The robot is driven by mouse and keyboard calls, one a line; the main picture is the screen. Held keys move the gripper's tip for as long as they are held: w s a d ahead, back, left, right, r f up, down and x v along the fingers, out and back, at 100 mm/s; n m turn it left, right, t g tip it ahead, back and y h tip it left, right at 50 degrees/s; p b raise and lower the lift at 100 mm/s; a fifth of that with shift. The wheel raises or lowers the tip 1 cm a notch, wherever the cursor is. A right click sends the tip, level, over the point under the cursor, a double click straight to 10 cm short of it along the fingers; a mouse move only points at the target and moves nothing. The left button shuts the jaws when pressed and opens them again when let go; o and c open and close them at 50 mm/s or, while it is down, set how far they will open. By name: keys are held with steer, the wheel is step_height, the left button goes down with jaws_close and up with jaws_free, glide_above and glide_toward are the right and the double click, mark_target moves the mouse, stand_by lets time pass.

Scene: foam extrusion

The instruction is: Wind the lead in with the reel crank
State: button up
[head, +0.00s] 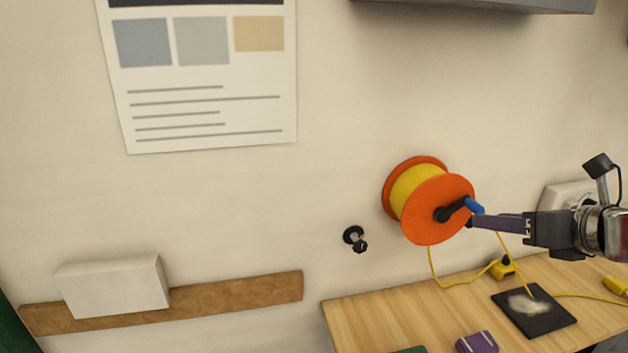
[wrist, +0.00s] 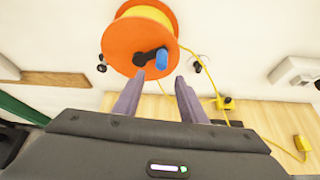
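The orange reel (head: 440,220) with yellow lead (head: 412,187) wound on it is mounted on the wall above the bench. Its black crank arm (head: 446,213) ends in a blue handle (head: 474,206), which also shows in the wrist view (wrist: 162,59). My gripper (head: 472,222) is level with the handle in the head view. In the wrist view, my gripper (wrist: 158,82) has its two fingers apart, with the handle just beyond the tips and nothing between them. The lead (head: 431,262) hangs from the reel to the bench.
The wooden bench (head: 390,318) carries a yellow plug (head: 503,268), a black mat (head: 548,318) with a pale patch, and a purple block (head: 477,342). A black wall knob (head: 355,239) is left of the reel. A grey fixture (head: 470,3) overhangs above.

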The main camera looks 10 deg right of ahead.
steer(key=shift+s, duration=0.85)
